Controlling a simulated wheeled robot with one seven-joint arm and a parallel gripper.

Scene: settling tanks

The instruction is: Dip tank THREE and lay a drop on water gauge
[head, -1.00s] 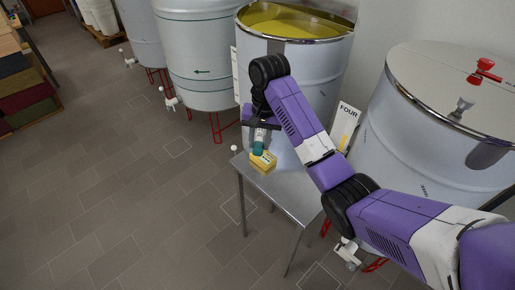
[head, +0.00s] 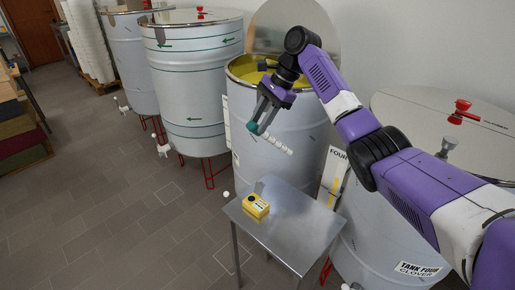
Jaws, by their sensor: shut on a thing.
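My gripper (head: 263,117) is shut on a thin pale, ridged stick (head: 278,144), which slants down to the right in front of the open tank's outer wall. The open tank (head: 262,170) holds yellow contents (head: 250,69) below its steel rim. Its name cannot be read. The gripper and stick are apart from the contents. A small yellow device with a dark round spot on top, likely the water gauge (head: 255,206), rests on the steel table (head: 290,222) below the gripper. Nothing touches it.
A round lid (head: 305,35) leans behind the open tank. A lidded tank marked TANK FOUR CLOVER (head: 415,268) stands at right, with a FOUR card (head: 334,172) beside it. Closed tanks (head: 195,90) stand at left. The floor (head: 110,215) at left is clear.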

